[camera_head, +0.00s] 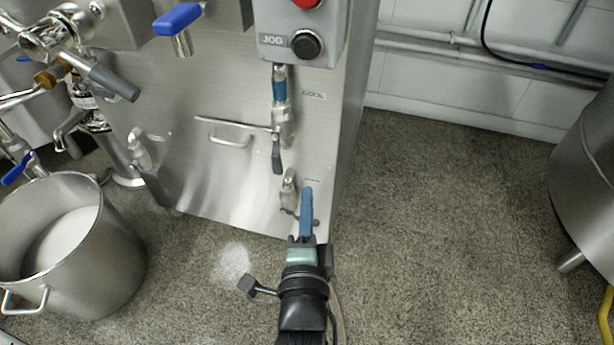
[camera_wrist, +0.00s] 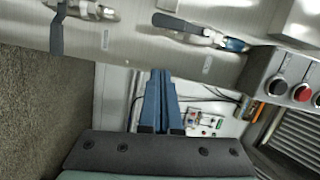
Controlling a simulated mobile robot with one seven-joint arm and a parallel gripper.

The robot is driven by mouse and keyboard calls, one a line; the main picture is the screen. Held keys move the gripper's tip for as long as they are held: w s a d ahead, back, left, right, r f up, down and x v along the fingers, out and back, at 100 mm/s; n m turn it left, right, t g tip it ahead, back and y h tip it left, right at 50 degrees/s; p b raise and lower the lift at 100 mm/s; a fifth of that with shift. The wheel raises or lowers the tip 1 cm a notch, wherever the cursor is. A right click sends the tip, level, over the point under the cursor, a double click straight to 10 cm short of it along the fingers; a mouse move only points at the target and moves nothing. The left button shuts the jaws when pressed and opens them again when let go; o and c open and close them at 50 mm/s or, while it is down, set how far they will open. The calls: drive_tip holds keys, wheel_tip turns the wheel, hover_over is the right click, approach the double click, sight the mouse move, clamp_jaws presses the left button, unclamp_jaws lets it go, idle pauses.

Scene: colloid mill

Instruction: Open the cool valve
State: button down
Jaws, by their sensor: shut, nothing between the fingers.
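The cool valve (camera_head: 282,122) is on the steel cabinet front, beside a "COOL" label (camera_head: 314,94). It has a blue fitting on top, and its dark grey lever (camera_head: 277,156) points down along the pipe. In the wrist view the cool valve (camera_wrist: 187,26) lies sideways at the top, its lever pointing left. My gripper (camera_head: 307,190) has its blue fingers shut and empty, below and right of the cool valve in the head view. In the wrist view the fingertips (camera_wrist: 161,72) are apart from the lever.
A second valve (camera_head: 289,188) sits below, partly covered by my fingers; its lever (camera_wrist: 57,35) shows in the wrist view. Above is the JOG control box (camera_head: 294,40). A pot (camera_head: 115,265) stands left, a steel vessel (camera_head: 590,180) right. Floor between is clear.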

drive_tip(key=shift+s+a+r+p, duration=0.1)
drive_tip(key=shift+s+p, duration=0.35)
drive_tip(key=shift+s, duration=0.85)
drive_tip(key=shift+s+a+p, duration=0.1)
drive_tip(key=shift+s+p, duration=0.35)
drive_tip(key=shift+s, duration=0.85)
